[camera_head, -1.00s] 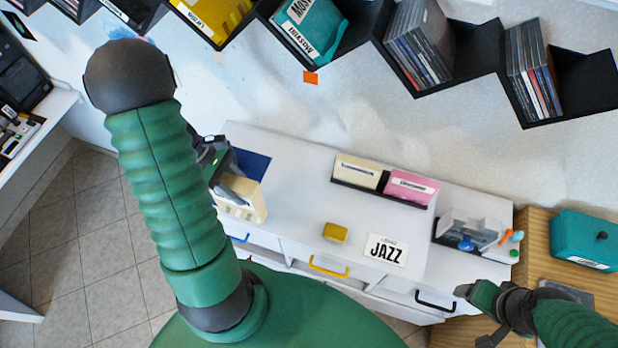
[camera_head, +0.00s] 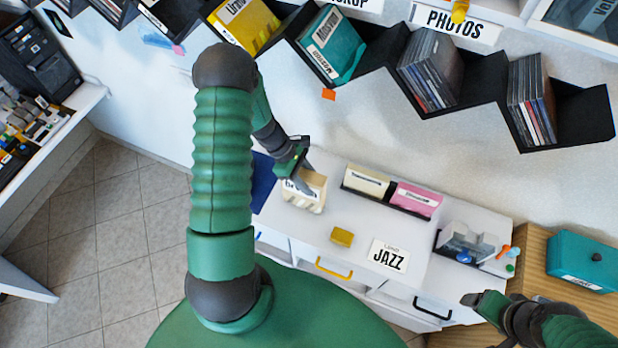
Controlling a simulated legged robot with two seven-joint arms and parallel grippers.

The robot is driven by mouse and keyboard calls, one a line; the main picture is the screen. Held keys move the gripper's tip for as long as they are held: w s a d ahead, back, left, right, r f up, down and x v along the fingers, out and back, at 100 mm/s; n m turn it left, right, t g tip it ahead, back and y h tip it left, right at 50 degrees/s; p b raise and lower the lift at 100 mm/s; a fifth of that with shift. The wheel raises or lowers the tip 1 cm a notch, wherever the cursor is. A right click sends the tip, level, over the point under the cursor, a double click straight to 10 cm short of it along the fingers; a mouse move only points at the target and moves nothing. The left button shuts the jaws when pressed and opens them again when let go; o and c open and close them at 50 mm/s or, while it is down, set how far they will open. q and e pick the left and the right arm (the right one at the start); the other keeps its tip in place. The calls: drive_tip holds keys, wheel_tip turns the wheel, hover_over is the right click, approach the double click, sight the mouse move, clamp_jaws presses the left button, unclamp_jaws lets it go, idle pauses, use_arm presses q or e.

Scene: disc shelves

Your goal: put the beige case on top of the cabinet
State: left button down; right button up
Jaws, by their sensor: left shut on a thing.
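The beige case (camera_head: 312,192), with a white label and striped side, is in my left gripper (camera_head: 301,181), which is shut on it. The gripper reaches it from the upper left. The case is over the left end of the white cabinet top (camera_head: 340,218); I cannot tell whether it touches the surface. My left arm covers part of the view left of the cabinet. My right gripper (camera_head: 480,302) is at the lower right by the cabinet's front corner, with no thing visible in it; its jaw opening is unclear.
On the cabinet are a black tray with cream (camera_head: 367,180) and pink (camera_head: 416,199) boxes, a yellow block (camera_head: 342,237), a JAZZ card (camera_head: 389,256) and a grey organizer (camera_head: 468,243). A dark blue flat thing (camera_head: 263,180) lies left of the case. Black zigzag shelves (camera_head: 480,95) hang above.

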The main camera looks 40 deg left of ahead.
use_arm(q)
drive_tip(key=shift+d, duration=0.1)
drive_tip(key=shift+f, duration=0.25)
drive_tip(key=c, duration=0.9)
unclamp_jaws()
drive_tip(key=shift+w, duration=0.2)
drive_tip(key=shift+s+a, duration=0.1)
drive_tip(key=shift+a, duration=0.1)
